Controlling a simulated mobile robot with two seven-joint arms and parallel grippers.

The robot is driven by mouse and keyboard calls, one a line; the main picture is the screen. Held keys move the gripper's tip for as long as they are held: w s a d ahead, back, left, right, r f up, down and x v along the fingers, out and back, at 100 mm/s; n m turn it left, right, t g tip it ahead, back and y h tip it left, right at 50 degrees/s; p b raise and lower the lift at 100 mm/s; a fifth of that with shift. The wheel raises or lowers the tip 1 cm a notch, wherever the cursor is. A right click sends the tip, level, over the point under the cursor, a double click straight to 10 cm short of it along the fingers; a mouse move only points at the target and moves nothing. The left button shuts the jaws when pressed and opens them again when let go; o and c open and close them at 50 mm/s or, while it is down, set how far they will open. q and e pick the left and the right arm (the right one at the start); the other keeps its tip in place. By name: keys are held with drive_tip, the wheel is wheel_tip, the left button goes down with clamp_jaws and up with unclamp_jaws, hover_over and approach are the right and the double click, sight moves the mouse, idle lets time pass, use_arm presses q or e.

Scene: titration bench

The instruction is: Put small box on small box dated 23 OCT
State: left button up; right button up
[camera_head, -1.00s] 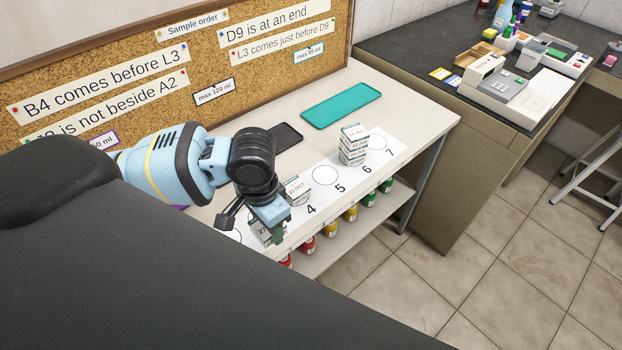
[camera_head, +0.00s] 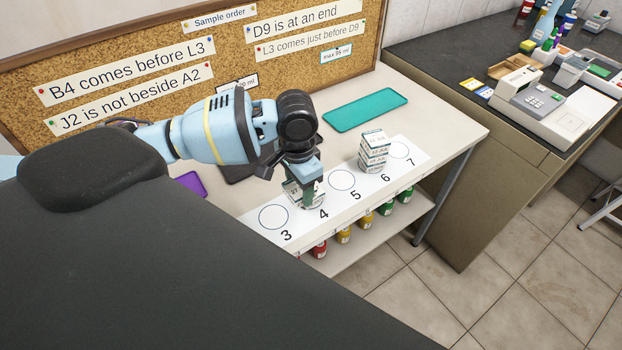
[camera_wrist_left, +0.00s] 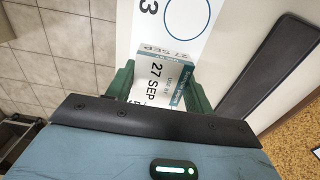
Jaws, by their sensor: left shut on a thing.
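My left gripper (camera_head: 306,190) is shut on a small white box marked 27 SEP (camera_wrist_left: 158,76), whose printed face shows between the two green fingers in the left wrist view. In the head view the gripper is at spot 4 of the numbered white strip (camera_head: 326,206), with white box surface (camera_head: 292,193) beside its finger. The box dated 23 OCT cannot be made out now; the gripper and held box cover that spot, and I cannot tell whether the held box touches anything below. My right gripper is not in view.
A stack of several small boxes (camera_head: 373,152) stands at spot 6. Circles 3 (camera_head: 273,217), 5 (camera_head: 341,180) and 7 (camera_head: 400,149) are empty. A teal mat (camera_head: 365,110) lies behind, with a purple item (camera_head: 190,183) at left. Bottles (camera_head: 343,234) stand on the lower shelf.

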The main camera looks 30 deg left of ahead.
use_arm(q)
drive_tip(key=w, duration=0.4)
drive_tip(key=shift+a+f, duration=0.25)
drive_tip(key=shift+a, duration=0.1)
drive_tip(key=shift+w, duration=0.3)
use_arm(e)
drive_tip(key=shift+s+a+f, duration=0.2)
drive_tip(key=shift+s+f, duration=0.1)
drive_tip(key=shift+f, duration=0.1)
use_arm(q)
drive_tip(key=shift+w+a+f+b, duration=0.15)
drive_tip(key=shift+w+b, duration=0.15)
drive_tip(key=shift+w, duration=0.15)
wheel_tip(320, 180, down, 3)
drive_tip(key=shift+f, duration=0.1)
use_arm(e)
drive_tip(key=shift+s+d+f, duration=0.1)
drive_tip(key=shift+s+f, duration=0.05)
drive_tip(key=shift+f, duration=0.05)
use_arm(q)
drive_tip(key=shift+f, duration=0.1)
drive_tip(key=o, duration=1)
